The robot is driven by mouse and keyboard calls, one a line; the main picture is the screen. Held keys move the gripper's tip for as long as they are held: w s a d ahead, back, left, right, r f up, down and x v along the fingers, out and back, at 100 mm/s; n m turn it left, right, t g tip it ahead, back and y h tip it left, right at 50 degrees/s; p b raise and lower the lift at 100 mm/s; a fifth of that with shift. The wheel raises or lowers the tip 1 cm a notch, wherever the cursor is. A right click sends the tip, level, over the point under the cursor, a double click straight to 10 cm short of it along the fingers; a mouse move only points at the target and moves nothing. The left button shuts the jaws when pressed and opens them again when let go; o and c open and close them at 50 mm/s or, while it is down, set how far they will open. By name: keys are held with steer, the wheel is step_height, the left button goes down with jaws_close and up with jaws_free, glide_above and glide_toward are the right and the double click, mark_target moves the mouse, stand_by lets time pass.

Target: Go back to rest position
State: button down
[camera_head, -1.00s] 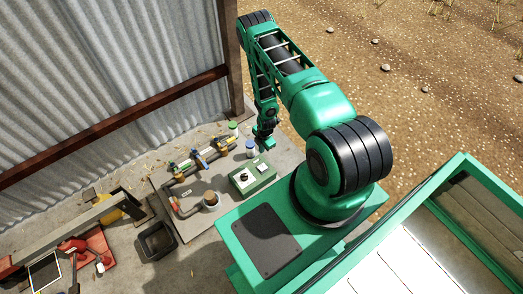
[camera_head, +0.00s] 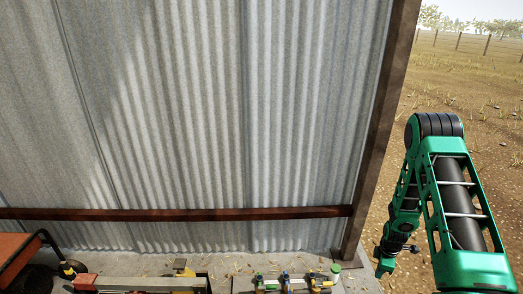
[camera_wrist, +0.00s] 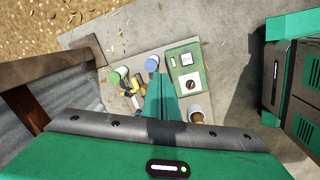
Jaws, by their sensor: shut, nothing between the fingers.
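My gripper (camera_head: 385,264) hangs at the lower right of the head view, at the end of my folded green arm. In the wrist view my gripper's green fingers (camera_wrist: 158,80) are together and hold nothing. They point down toward the floor items and hide part of them. Below are a blue-lidded jar (camera_wrist: 152,63), a green-lidded jar (camera_wrist: 117,75) and a green box with a dial (camera_wrist: 186,68). I cannot tell the exact height of the fingers above them.
A corrugated metal wall (camera_head: 200,110) with a brown rail (camera_head: 180,213) and a post (camera_head: 385,125) fills most of the head view. A valve pipe (camera_head: 290,282) lies at the bottom edge. A cup (camera_wrist: 196,113) stands near the fingers. Open dirt ground lies right.

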steer(key=s+r+m, duration=0.3)
steer(key=r, duration=0.8)
steer(key=s+d+r+m, duration=0.1)
steer(key=s+r+m, duration=0.25)
steer(key=r, duration=0.65)
steer(key=s+r+m, duration=0.3)
steer(key=r, duration=0.8)
steer(key=s+a+r+m, duration=0.2)
steer(key=s+r+m, duration=0.1)
steer(key=s, duration=0.5)
steer(key=s+a+r+m, duration=0.3)
steer(key=s+r, duration=0.3)
steer(key=s, duration=0.2)
steer(key=s+a+r+m+y, duration=0.1)
steer(key=s+r+m, duration=0.3)
steer(key=s, duration=0.5)
steer(key=shift+a+r+g, duration=0.4)
steer(key=shift+a+r, duration=0.15)
steer(key=shift+a, duration=0.15)
steer(key=shift+w, duration=0.1)
steer(key=shift+w+f, duration=0.25)
steer(key=shift+w, duration=0.4)
